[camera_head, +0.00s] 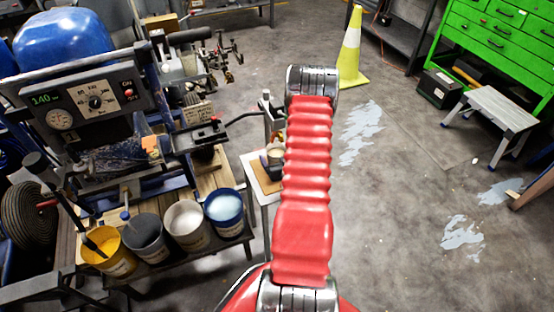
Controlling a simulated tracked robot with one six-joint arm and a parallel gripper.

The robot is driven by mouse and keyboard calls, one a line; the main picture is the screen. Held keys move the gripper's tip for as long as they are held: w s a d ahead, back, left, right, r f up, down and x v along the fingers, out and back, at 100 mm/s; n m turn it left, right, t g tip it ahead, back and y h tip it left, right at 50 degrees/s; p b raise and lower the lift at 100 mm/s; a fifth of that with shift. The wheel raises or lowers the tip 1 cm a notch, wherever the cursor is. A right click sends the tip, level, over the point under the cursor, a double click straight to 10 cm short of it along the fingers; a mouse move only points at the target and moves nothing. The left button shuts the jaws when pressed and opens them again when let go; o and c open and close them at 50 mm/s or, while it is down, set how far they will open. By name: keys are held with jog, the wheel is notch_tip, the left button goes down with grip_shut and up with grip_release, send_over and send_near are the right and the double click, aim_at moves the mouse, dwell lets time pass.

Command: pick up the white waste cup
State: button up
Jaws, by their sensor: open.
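A small pale round cup (275,155) stands by a brown board on a small white-edged table, just left of my red arm. It looks like the white waste cup, but it is small and my arm is close to its right side, so I cannot be sure. My red ribbed arm rises through the middle of the picture to a silver joint at the top. My gripper does not show clearly; the arm hides what lies behind it.
Paint buckets, yellow (104,250), grey (147,240), white (187,225) and blue (224,208), line the striper's front at left. A yellow cone (351,55), a step stool (502,112) and a green cabinet (495,45) stand at right. Paint-patched floor between is open.

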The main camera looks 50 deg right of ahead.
aim_at(274, 146)
dwell(0.3)
jog(key=c, duration=1.6)
jog(key=shift+c, duration=0.2)
jog(key=shift+r, duration=0.15)
jog(key=shift+r, duration=0.45)
notch_tip(274, 146, up, 3)
jog(key=shift+f, duration=0.2)
jog(key=s+a, duration=1)
jog(key=s, duration=0.5)
jog(key=shift+w+f, duration=0.1)
